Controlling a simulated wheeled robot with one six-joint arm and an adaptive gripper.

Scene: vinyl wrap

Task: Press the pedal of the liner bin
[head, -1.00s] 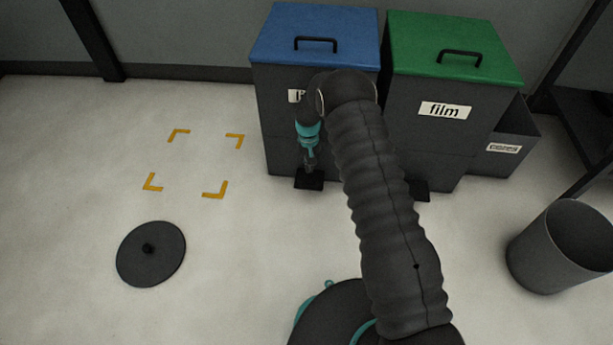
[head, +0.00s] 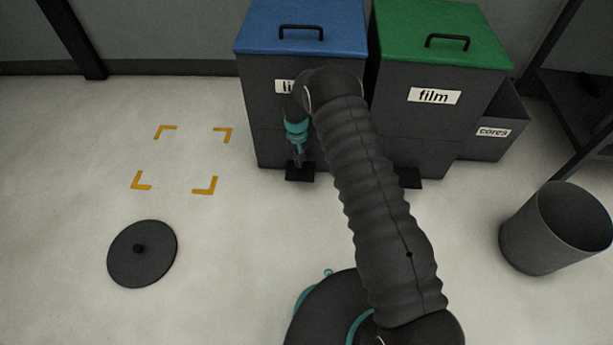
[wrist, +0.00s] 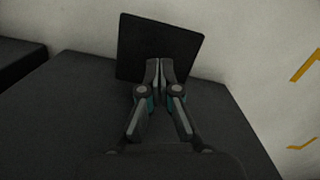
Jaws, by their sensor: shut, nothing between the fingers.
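The liner bin is dark grey with a blue lid (head: 305,30), which is down. Its label is mostly hidden by my arm, with only "li" showing. Its black pedal (head: 300,172) sticks out at the foot of its front, and shows as a dark square plate in the wrist view (wrist: 160,40). My gripper (head: 298,164) is shut and empty, pointing down over the pedal. In the wrist view its closed fingertips (wrist: 160,66) overlap the near part of the plate. I cannot tell whether they touch it.
The film bin (head: 410,130), with a green lid, stands close on the right, its pedal (head: 409,178) partly behind my arm. Beyond it is the cores bin (head: 490,140). A dark disc (head: 142,255) and yellow corner marks (head: 205,190) lie on clear floor at left.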

